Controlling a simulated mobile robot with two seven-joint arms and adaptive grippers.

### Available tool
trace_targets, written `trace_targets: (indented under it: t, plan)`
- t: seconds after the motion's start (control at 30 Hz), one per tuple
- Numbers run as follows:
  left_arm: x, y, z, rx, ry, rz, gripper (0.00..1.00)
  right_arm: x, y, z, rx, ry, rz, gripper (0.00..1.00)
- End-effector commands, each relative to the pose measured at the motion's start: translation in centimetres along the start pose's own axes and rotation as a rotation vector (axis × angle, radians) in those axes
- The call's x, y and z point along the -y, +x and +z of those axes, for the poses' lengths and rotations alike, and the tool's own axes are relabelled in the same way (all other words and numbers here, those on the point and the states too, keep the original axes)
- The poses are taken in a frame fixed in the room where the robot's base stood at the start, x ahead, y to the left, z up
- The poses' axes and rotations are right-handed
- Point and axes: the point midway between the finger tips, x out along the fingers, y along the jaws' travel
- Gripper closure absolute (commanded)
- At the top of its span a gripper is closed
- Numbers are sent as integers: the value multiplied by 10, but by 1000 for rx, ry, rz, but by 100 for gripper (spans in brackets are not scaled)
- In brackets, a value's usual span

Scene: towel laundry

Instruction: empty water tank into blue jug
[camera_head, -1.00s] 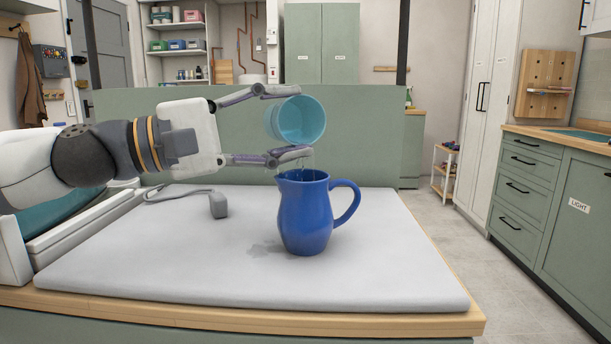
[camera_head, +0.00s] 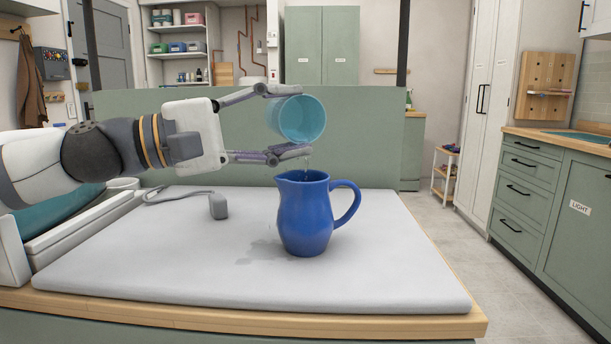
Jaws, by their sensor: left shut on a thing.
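A translucent light-blue water tank (camera_head: 303,119) is held by my left gripper (camera_head: 283,121), one finger above it and one below. The tank lies tipped on its side with its open mouth facing me and slightly right. The blue jug (camera_head: 304,215) stands upright on the grey pad, its handle to the right. The tank is above the jug's mouth, apart from it. A thin trickle of water seems to fall from under the tank toward the jug. The inside of the jug is hidden. My right gripper is out of view.
The grey pad (camera_head: 130,270) covers the wood-edged table and is mostly clear. A damp-looking dark patch (camera_head: 258,252) lies left of the jug. A small grey corded block (camera_head: 218,206) rests behind left, near a white appliance (camera_head: 60,240) at the left edge.

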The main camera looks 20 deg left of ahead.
Motion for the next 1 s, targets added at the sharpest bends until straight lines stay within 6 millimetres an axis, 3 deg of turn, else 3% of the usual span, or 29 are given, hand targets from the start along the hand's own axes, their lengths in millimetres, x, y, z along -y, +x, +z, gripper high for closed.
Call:
trace_targets:
  t: [1.0]
  plan:
    - [0, 1, 2, 14, 133, -1, 80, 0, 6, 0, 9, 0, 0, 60]
